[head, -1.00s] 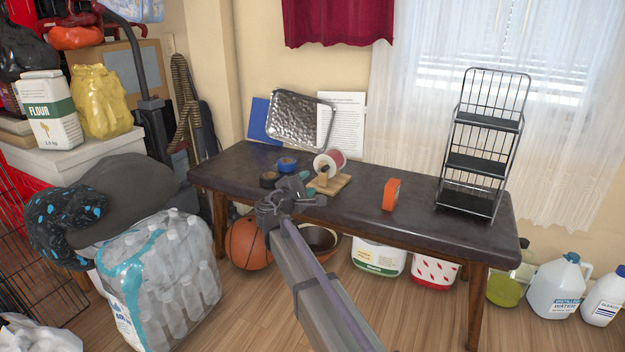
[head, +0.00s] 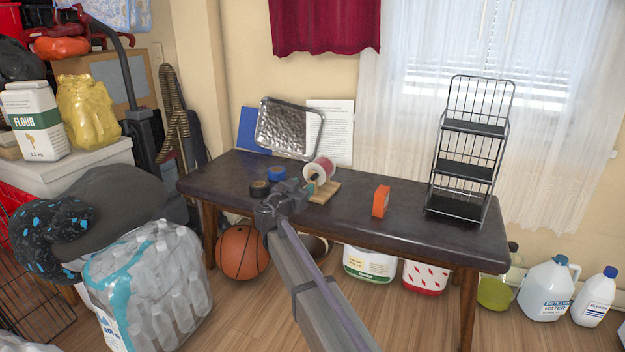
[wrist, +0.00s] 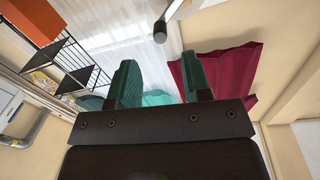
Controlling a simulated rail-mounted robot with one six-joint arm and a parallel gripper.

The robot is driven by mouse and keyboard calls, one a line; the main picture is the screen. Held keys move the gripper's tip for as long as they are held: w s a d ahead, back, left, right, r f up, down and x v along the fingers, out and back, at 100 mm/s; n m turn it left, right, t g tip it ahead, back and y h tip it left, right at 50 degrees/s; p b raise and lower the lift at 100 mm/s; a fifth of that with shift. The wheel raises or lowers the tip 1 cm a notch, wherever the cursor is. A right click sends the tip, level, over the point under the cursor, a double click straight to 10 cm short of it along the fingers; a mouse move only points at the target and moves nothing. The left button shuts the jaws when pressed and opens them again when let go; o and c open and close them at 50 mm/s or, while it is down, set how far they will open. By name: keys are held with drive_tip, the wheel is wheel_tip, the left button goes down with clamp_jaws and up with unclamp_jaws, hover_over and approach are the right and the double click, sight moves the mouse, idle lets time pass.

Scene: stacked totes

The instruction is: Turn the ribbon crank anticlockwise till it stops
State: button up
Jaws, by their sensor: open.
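The ribbon spool (head: 324,169), red and white, stands on its wooden base (head: 328,194) on the dark bench. My gripper (head: 310,187) is at the front left of the spool and covers part of its base; whether it touches cannot be told. In the wrist view my gripper (wrist: 160,82) has its two green fingers apart, with nothing clearly held between them. A pale bar with a dark knob (wrist: 160,32) shows beyond the fingertips there, perhaps the crank and its handle. The crank cannot be made out in the head view.
Blue tape (head: 276,173) and black tape (head: 260,188) lie left of the spool. An orange box (head: 381,201) and a black wire rack (head: 466,165) stand to the right. A metal tray (head: 288,128) leans behind. The bench front between box and rack is clear.

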sight(312, 178)
drive_tip(key=x, duration=0.6)
drive_tip(key=shift+w+d, duration=0.1)
drive_tip(key=shift+w, duration=0.25)
clamp_jaws()
